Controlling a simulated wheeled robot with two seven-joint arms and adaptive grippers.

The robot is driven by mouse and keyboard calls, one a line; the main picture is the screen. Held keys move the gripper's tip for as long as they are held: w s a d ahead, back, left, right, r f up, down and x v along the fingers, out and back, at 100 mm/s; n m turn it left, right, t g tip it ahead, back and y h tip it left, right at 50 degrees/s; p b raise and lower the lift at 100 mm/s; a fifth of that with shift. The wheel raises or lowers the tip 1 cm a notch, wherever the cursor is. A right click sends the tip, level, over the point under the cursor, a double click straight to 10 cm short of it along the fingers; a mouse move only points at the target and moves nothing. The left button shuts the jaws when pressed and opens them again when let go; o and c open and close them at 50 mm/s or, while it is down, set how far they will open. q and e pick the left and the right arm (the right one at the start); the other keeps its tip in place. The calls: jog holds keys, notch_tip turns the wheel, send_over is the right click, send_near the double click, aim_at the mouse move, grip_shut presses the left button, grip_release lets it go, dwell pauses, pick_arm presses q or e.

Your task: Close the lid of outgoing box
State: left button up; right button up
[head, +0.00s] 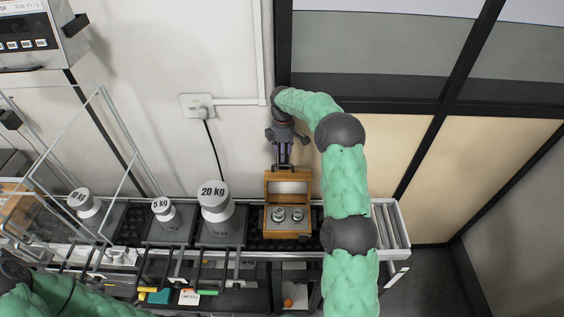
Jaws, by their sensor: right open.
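The outgoing box is taken to be the wooden box (287,233) on the black conveyor at the middle right. Its lid (288,174) stands raised at the back, with a pale inner face. Two small metal weights sit inside on a grey insert. My right gripper (283,158) points down at the lid's top edge from behind, with its fingers apart. Whether it touches the lid is unclear. My left arm shows only as a green sleeve and dark joint at the bottom left; its gripper is not visible.
Large weights marked 20 kg (215,204) and 5 kg (163,212) stand left of the box, with another (86,203) farther left. Metal rollers (390,225) lie right of the box. The wall with a socket (198,106) is close behind. A clear-sided frame stands at left.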

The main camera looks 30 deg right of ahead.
jog(key=shift+f, duration=2.65)
grip_shut()
